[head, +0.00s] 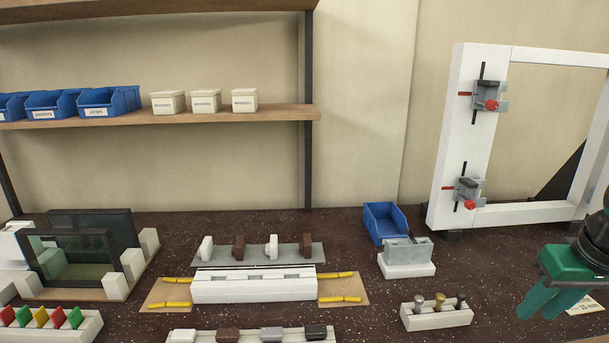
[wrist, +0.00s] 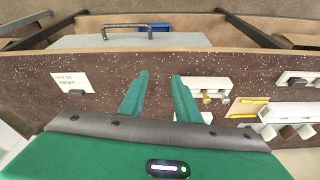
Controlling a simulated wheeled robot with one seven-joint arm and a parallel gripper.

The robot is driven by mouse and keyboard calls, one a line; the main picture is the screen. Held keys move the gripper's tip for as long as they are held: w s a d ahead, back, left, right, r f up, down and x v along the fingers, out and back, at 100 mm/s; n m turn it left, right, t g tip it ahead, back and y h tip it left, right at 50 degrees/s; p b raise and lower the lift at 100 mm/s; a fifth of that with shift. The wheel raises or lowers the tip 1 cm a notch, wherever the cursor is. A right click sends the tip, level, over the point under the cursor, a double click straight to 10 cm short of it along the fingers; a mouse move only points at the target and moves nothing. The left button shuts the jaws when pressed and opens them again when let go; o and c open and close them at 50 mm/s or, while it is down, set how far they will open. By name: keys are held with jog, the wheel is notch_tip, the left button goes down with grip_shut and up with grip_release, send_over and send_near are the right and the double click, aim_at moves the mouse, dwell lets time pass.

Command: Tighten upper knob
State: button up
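The upper knob (head: 491,105) is red and sits on the grey upper clamp (head: 487,94), on the left post of a white frame (head: 455,130) in the head view. A black bar runs vertically through the clamp, and a red mark shows on the post at its left. A like lower clamp (head: 468,191) with a red lower knob (head: 469,204) is below. My green gripper (head: 545,302) is at the lower right, well below and right of the upper knob, pointing down. In the wrist view its fingers (wrist: 160,82) are apart with nothing between them.
A blue bin (head: 385,222), a grey block on a white base (head: 406,262) and a white holder with several pegs (head: 436,317) stand left of my gripper. A white label (wrist: 70,82) lies on the dark bench. The frame's opening is clear.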

jog(key=s+a+f+m+g, duration=0.1)
jog(key=s+m, duration=0.1)
jog(key=s, duration=0.3)
jog(key=s+a+f+m+g, duration=0.1)
jog(key=s+f+m+g, duration=0.1)
jog(key=s, duration=0.3)
jog(key=shift+a+f+m, duration=0.3)
jog(key=shift+m, duration=0.1)
jog(key=shift+o, duration=1.2)
jog(key=shift+s+g, duration=0.2)
jog(key=shift+g, duration=0.1)
jog(key=n+t, duration=1.4)
jog(key=t, duration=0.4)
send_near(494, 107)
jog(key=w, duration=0.8)
jog(key=shift+w, duration=0.4)
